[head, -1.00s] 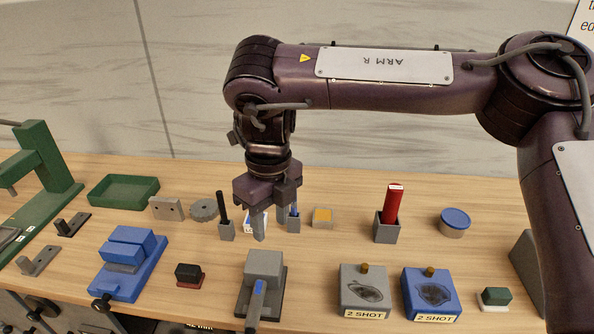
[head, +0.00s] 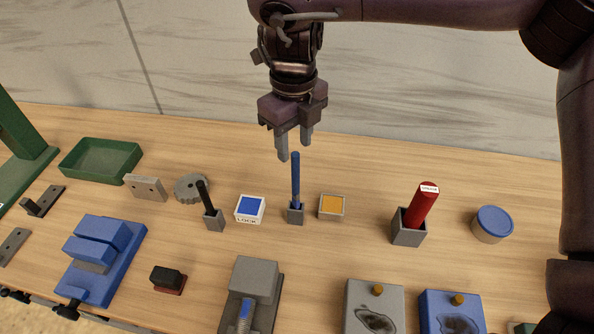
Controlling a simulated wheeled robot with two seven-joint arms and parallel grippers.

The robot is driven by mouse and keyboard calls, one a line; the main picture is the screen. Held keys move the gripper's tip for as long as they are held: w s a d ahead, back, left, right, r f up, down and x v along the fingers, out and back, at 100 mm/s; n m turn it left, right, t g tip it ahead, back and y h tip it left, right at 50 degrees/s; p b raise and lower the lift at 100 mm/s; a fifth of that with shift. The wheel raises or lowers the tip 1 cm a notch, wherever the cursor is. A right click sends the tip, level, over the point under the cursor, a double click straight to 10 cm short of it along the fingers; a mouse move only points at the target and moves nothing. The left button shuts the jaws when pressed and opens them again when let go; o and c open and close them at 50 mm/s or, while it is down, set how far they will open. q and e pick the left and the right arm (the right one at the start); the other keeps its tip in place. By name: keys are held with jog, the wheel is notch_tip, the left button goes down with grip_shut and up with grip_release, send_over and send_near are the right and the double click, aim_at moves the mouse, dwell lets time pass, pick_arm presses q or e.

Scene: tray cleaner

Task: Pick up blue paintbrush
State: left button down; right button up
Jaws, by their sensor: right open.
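The blue paintbrush (head: 295,178) stands upright in a small grey holder (head: 296,215) near the middle of the table. My right gripper (head: 295,153) points down with its two fingers apart. I cannot tell the exact depth gap between the fingers and the brush. My left gripper does not show.
A white box with a blue top (head: 250,208) and an orange-topped box (head: 331,206) flank the brush holder. A black tool (head: 203,196) in a grey holder stands left. A red cylinder (head: 422,207) stands right. A green tray (head: 101,160) lies far left.

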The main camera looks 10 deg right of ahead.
aim_at(296, 154)
jog(key=shift+s+f, duration=0.2)
jog(key=shift+f, duration=0.35)
jog(key=shift+f+p, duration=0.35)
notch_tip(296, 154, down, 4)
jog(key=shift+s+r+p, duration=0.15)
jog(key=shift+p, duration=0.65)
jog(key=shift+f, duration=0.45)
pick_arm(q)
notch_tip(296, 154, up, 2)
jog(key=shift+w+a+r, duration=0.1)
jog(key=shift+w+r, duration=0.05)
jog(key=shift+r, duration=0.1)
pick_arm(e)
jog(key=shift+c, duration=0.2)
grip_shut()
